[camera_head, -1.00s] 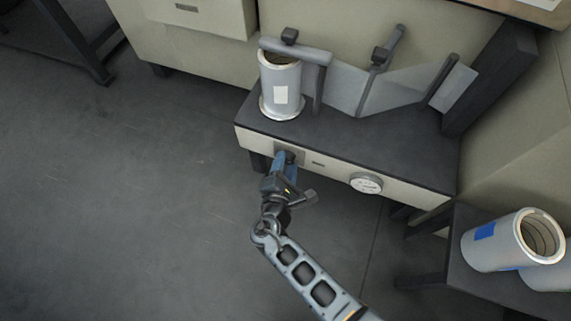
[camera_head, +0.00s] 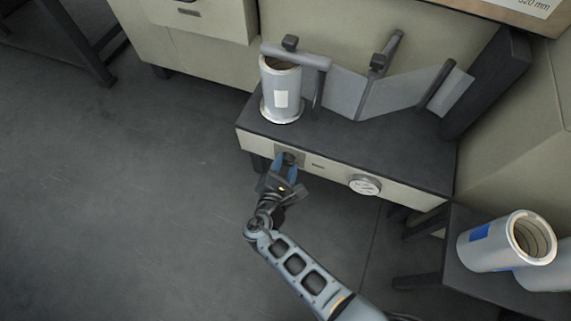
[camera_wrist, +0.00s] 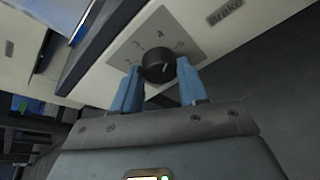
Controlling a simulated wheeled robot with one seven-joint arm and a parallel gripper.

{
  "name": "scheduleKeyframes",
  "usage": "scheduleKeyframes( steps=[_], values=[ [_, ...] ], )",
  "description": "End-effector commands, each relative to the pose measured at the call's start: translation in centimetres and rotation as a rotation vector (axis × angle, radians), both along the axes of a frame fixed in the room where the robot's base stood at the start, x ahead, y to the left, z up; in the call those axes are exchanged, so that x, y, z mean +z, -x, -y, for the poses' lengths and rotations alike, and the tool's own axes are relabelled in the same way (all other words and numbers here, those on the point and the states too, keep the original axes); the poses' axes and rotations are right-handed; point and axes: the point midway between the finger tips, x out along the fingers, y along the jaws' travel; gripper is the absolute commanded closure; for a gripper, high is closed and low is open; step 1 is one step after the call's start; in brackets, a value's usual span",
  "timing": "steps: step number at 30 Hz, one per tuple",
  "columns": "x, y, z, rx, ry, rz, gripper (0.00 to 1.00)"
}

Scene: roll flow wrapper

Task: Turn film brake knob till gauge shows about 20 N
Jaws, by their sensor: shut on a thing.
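The film brake knob (camera_wrist: 159,66) is a round black dial with a pale pointer line, on a grey numbered plate (camera_wrist: 178,37) in the wrist view. A label reading "Brake" (camera_wrist: 225,11) is beside it. My gripper (camera_wrist: 160,80) has its blue fingers on either side of the knob, shut on it. In the head view my gripper (camera_head: 286,162) is at the left of the machine's front panel, partly covering the knob. The round white gauge (camera_head: 364,185) is on the same panel to the right. Its needle reading is too small to tell.
A grey-white film roll (camera_head: 281,92) stands upright on the dark machine top (camera_head: 385,150). The floor (camera_head: 120,200) to the left is clear.

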Motion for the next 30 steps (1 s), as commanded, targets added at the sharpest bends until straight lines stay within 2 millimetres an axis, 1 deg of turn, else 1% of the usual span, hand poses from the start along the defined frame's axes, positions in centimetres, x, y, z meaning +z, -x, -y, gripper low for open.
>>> scheduleKeyframes(
  steps=[2,18,24,30],
  values=[
    [0.26,-0.07,-0.16,0.001,0.067,-0.025,0.88],
    [-0.07,-0.21,-0.59,0.000,0.552,-0.199,0.88],
    [-0.21,-0.27,-0.68,-0.002,0.713,-0.258,0.88],
    [-0.30,-0.25,-0.78,-0.001,0.838,-0.304,0.88]
  ],
)
